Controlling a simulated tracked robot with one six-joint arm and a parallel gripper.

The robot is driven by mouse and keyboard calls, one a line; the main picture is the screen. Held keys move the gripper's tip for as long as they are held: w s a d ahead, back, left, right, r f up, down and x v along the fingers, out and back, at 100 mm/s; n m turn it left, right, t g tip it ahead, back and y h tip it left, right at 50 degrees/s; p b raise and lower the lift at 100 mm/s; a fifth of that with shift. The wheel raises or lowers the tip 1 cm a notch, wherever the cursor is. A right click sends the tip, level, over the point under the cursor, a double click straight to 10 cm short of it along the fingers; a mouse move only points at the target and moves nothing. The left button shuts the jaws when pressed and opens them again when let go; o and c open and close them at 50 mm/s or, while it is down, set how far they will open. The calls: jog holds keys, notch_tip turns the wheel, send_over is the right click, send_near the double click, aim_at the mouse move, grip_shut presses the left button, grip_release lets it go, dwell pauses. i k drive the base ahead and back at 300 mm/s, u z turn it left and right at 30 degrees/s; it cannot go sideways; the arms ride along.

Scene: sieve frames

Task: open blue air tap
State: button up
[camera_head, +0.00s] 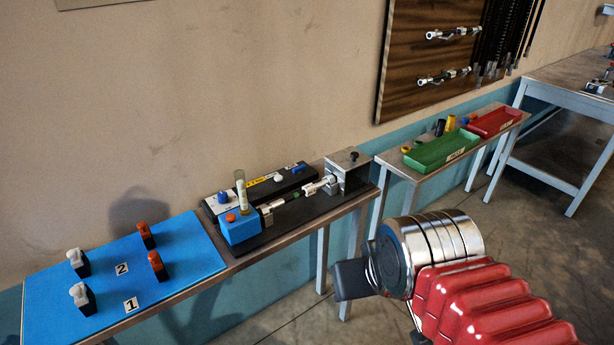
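A black panel (250,191) with a yellow label lies at the back of the bench against the wall. I cannot tell which blue knob is the air tap, nor how either is turned. My gripper (376,308) is in the lower right, in front of the bench and apart from the panel. Dark finger parts show beyond the silver wrist; their opening is unclear.
In front of the panel stand a blue block (240,230) with an upright tube, a metal rod assembly (300,197) and a grey box (350,172). A blue mat (190,262) with several switches lies left. Green (440,151) and red (493,122) trays stand right.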

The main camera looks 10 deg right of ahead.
aim_at(298, 170)
jog(key=z, duration=0.05)
jog(key=k, duration=0.35)
jog(key=u, duration=0.7)
jog(key=i, duration=1.2)
jog(key=u, duration=0.15)
